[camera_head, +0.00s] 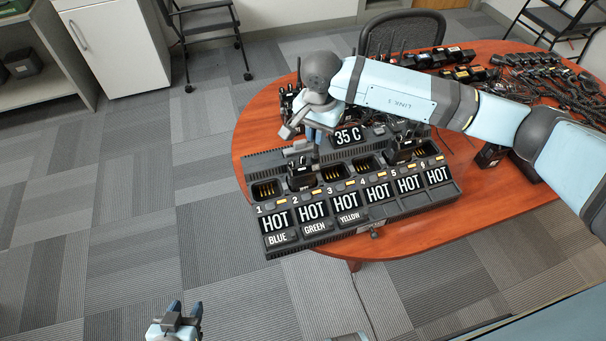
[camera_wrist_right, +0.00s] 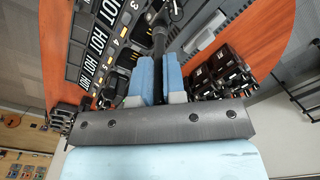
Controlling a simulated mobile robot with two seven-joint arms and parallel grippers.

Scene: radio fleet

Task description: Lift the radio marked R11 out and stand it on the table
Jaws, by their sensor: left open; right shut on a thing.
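The wide black charger (camera_head: 345,243) stands on the table, with numbered slots and HOT signs. One dark radio (camera_head: 300,180) is at slot 2, under my right gripper (camera_head: 309,145). Another radio (camera_head: 402,152) stands at slot 5. No R11 mark is readable. In the right wrist view my right gripper (camera_wrist_right: 160,75) is shut on a thin black upright part (camera_wrist_right: 159,42), apparently a radio's antenna. I cannot tell whether the radio at slot 2 is seated or raised. My left gripper (camera_head: 180,318) is open and empty, low over the floor, away from the table.
A "35 C" display (camera_head: 348,136) stands at the charger's back. Several dark radios and devices (camera_head: 555,85) crowd the table's far right. More dark items stand behind my right arm. Bare tabletop (camera_head: 425,230) shows at the front right. A chair (camera_head: 403,30) stands behind the table.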

